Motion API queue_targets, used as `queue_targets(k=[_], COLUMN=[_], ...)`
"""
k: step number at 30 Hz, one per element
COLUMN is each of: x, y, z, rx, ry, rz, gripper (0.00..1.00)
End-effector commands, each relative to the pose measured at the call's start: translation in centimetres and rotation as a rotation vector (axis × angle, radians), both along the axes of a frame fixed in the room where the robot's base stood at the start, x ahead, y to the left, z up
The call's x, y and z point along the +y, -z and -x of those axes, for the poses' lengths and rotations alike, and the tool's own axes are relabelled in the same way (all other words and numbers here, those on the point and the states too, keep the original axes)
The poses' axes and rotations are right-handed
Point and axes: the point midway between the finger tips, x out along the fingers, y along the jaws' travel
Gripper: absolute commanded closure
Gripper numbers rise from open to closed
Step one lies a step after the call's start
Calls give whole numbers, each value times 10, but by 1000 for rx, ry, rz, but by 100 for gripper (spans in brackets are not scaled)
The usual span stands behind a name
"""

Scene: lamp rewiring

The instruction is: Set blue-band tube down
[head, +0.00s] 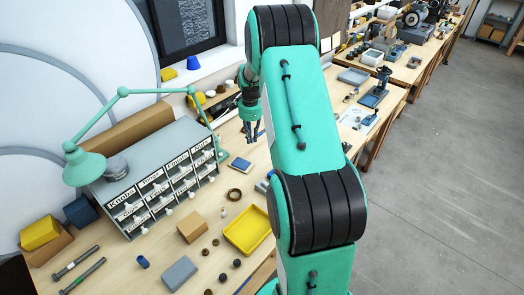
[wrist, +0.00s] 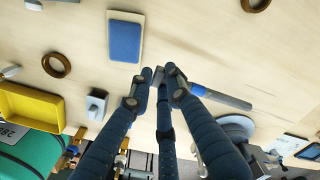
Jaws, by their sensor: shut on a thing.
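In the wrist view my gripper (wrist: 165,78) is shut on the blue-band tube (wrist: 225,98), a slim grey tube with a blue part close to the fingers. The tube sticks out to the right of the fingertips, and the fingers cover part of it. I cannot tell whether it touches the wooden bench top. In the head view my gripper (head: 253,134) is over the bench, right of the drawer cabinet; the tube is too small there to make out clearly.
A blue pad (head: 240,164) lies near my gripper and also shows in the wrist view (wrist: 126,42). A brown ring (head: 235,194), a yellow tray (head: 248,229), a labelled drawer cabinet (head: 165,180) and a green lamp (head: 84,166) stand nearby. Bare wood (wrist: 215,45) lies beyond the fingertips.

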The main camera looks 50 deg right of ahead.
Motion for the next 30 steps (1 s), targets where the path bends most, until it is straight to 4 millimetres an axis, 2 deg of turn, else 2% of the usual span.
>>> queue_targets(k=[10, 22, 30], x=[0, 0, 0], y=[5, 55, 62], z=[0, -1, -1], rx=[1, 1, 0], ry=[-1, -2, -2], rz=[0, 0, 0], gripper=[100, 100, 100])
